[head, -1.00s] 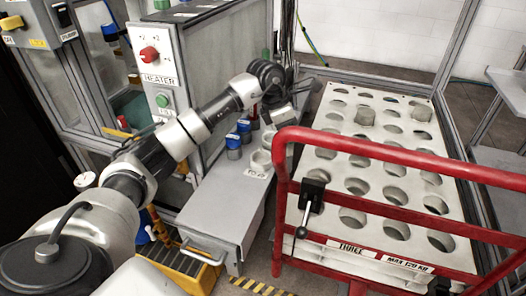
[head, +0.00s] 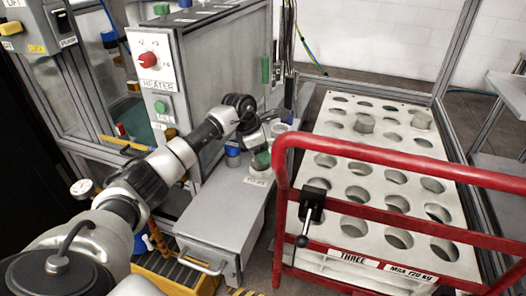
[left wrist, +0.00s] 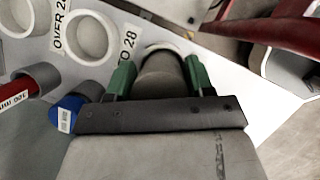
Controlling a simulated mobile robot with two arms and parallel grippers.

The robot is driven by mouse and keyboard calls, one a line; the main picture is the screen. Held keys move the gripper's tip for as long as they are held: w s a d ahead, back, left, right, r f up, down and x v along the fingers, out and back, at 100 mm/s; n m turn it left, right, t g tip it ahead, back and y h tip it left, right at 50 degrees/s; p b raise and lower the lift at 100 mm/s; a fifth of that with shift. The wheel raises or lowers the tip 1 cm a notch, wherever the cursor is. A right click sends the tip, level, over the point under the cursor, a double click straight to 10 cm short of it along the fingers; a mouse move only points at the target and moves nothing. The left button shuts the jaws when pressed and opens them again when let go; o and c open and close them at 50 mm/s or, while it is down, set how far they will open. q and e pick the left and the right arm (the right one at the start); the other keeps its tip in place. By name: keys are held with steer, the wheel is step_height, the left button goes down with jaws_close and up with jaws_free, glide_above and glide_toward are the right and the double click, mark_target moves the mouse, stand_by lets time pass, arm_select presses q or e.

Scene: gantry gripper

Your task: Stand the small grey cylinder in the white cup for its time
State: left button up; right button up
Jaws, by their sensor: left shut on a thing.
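My left gripper (head: 258,152) points down over the front white cup on the grey bench. In the left wrist view its two green fingertips (left wrist: 158,78) are shut on the small grey cylinder (left wrist: 160,75). The rim of the white cup (left wrist: 165,47) shows just beyond the cylinder, beside a label reading "TO 28". The cylinder's far end lines up with the cup opening; I cannot tell how deep it sits. In the head view the gripper mostly hides the cylinder and the cup. My right gripper is not in view.
Two more white cups, one labelled "OVER" (left wrist: 87,38), stand beside it. A blue-topped container (left wrist: 68,112) and a red-labelled one (left wrist: 28,88) are close to the gripper. A red cart rail (head: 400,165) and a holed white rack (head: 340,145) stand at right; the heater cabinet (head: 205,75) is behind.

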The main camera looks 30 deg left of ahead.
arm_select(q)
steer(key=o, duration=0.9)
steer(key=shift+c, duration=0.2)
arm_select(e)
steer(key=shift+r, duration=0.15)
arm_select(q)
steer(key=shift+s+a+r, duration=0.1)
steer(key=shift+r, duration=0.3)
steer(key=p+v, duration=0.1)
steer(key=v, duration=0.5)
steer(key=shift+s+a+r, duration=0.1)
steer(key=shift+s+r, duration=0.1)
steer(key=shift+r, duration=0.15)
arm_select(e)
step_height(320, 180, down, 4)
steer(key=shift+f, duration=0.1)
